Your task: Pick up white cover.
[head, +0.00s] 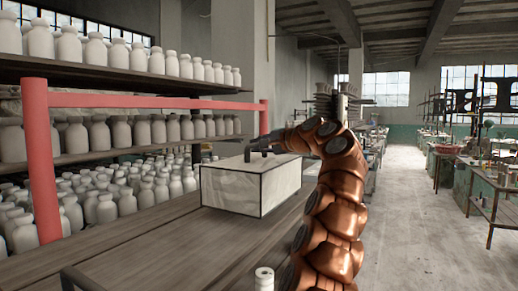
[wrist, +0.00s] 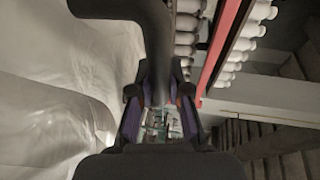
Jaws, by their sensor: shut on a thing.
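The white cover (head: 232,190) is a pale box shape with dark edges on the wooden bench in the head view. I cannot tell whether its bottom touches the boards. My gripper (head: 262,145) is at its top, reached by my copper-coloured arm from the right. In the wrist view, my gripper (wrist: 163,98) has its fingers on both sides of a dark curved bar, which looks like the cover's handle. It is shut on that bar. Pale, wrinkled surface of the cover (wrist: 60,60) fills the left of that view. The exact contact is partly hidden.
A rack with red posts (head: 42,160) and shelves of pale bottles (head: 95,48) stands at the left. The wooden bench (head: 150,250) is bare in front of the cover. A small white bottle (head: 264,278) stands at the bottom. The aisle floor (head: 410,200) at the right is clear.

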